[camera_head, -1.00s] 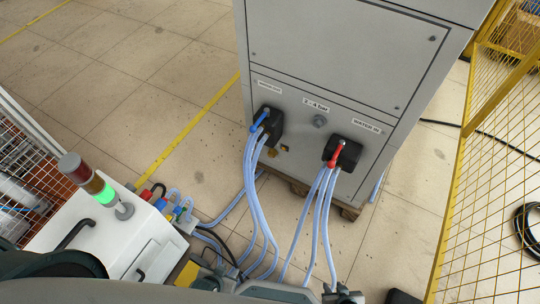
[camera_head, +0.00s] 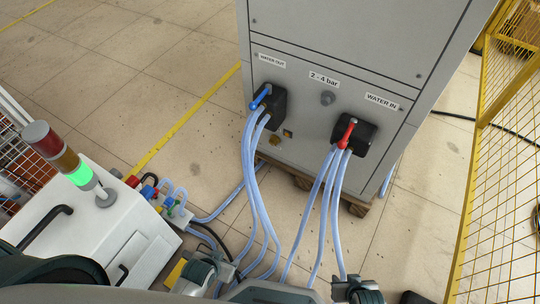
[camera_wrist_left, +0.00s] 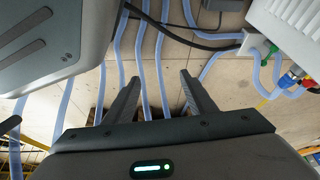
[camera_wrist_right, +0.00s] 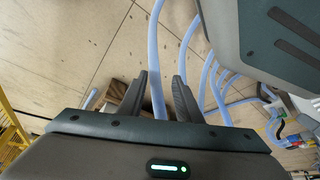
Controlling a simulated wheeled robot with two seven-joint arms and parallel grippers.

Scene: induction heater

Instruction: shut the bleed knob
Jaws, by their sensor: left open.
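No part is legibly marked as the bleed knob, so I cannot tell for sure which one it is. A round grey knob (camera_head: 327,98) sits below the "2-4 bar" label on the grey cabinet (camera_head: 345,50). A small green knob-like part shows on the hose fittings in the left wrist view (camera_wrist_left: 270,52). My left gripper (camera_wrist_left: 160,78) is open and empty above the hoses. My right gripper (camera_wrist_right: 160,78) has its fingers apart, with a blue hose visible between them in the picture; contact is unclear. In the head view only parts of both wrists show at the bottom edge.
A blue lever (camera_head: 261,97) and a red lever (camera_head: 347,133) sit on black blocks with pale blue hoses (camera_head: 262,190). A white machine (camera_head: 95,225) with a signal lamp (camera_head: 60,153) stands left. Yellow fencing (camera_head: 500,150) stands right. Bare floor lies left of the cabinet.

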